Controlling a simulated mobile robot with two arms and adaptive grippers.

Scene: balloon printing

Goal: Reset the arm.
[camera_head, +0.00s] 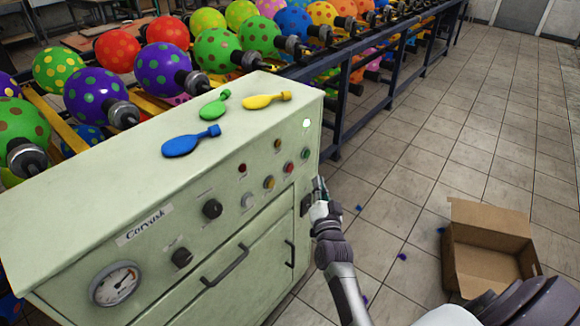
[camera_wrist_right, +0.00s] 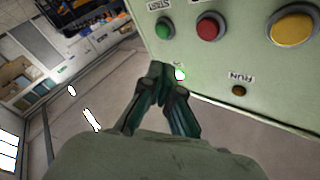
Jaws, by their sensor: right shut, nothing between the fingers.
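My right gripper (camera_head: 319,188) is beside the right edge of the pale green control cabinet (camera_head: 165,220), near the lower end of its button panel. Its fingers are together and hold nothing. A green button (camera_wrist_right: 163,29), a red button (camera_wrist_right: 208,27) and a yellow button (camera_wrist_right: 292,25) show above and right of the tips. I cannot tell whether the fingertips touch the panel. My left gripper is not in view.
Blue (camera_head: 190,141), green (camera_head: 214,105) and yellow (camera_head: 266,100) deflated balloons lie on the cabinet top. An open cardboard box (camera_head: 486,250) stands on the floor at right. Dotted balloons fill a rack behind the cabinet. The tiled floor between rack and box is mostly clear.

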